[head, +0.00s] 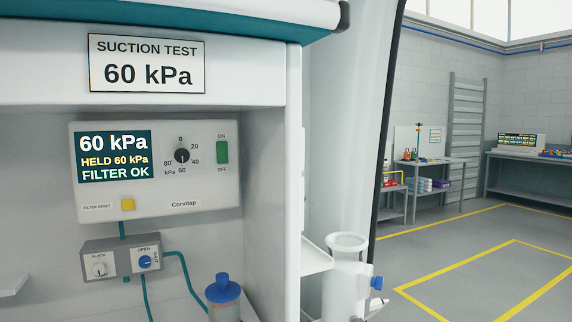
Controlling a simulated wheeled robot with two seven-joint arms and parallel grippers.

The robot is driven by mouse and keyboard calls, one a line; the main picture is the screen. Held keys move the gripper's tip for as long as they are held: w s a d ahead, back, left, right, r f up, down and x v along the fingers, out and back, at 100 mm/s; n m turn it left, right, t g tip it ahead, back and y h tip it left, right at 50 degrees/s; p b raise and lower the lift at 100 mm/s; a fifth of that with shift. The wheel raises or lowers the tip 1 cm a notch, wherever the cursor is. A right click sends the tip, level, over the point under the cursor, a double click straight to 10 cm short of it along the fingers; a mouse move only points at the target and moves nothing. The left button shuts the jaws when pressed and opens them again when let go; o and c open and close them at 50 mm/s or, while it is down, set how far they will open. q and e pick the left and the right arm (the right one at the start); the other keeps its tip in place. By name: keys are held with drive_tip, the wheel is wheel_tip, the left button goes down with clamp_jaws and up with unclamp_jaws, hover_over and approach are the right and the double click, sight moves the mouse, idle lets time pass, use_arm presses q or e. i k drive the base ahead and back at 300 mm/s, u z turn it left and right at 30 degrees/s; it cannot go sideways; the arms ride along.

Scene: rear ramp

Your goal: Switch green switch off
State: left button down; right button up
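The green switch (222,152) is a tall rocker at the right end of a pale grey suction unit (205,188) marked Corvitap. ON is printed above it and OFF below it. I cannot tell which way the rocker is pressed. The unit's display (113,156) is lit and reads 60 kPa, HELD 60 kPa, FILTER OK. Neither of my grippers shows in the head view, and nothing covers the switch.
A black dial (182,156) and a yellow button (127,204) are on the same panel. Below are a two-knob valve box (120,257), teal tubes and a blue-capped jar (223,290). A white side wall (293,160) bounds the recess at right.

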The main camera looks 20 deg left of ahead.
sight(222, 149)
drive_tip(key=z, duration=0.9)
drive_tip(key=k, duration=0.85)
drive_tip(key=u, duration=1.15)
drive_tip(key=i, duration=0.45)
